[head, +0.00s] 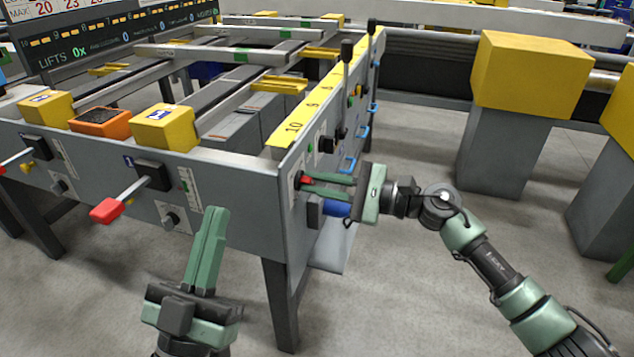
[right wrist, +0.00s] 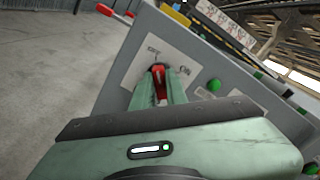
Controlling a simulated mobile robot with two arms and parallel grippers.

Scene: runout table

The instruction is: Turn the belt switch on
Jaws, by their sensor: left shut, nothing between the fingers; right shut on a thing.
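The belt switch is a red knob (right wrist: 158,74) on a pale plate (right wrist: 160,58) on the table's grey side panel. In the head view the red knob (head: 304,180) shows at the tips of my right gripper (head: 309,185). In the right wrist view, my right gripper (right wrist: 159,88) has its green fingers closed around the knob. The knob's marked position is too small to read. My left gripper (head: 215,215) is shut and empty, pointing up in front of the table's front panel.
A red-handled lever (head: 107,211) sticks out of the front panel left of my left gripper. A black-knobbed lever (head: 347,50) rises above the side panel. A green button (right wrist: 214,85) is beside the switch. Yellow blocks (head: 163,127) sit on the table.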

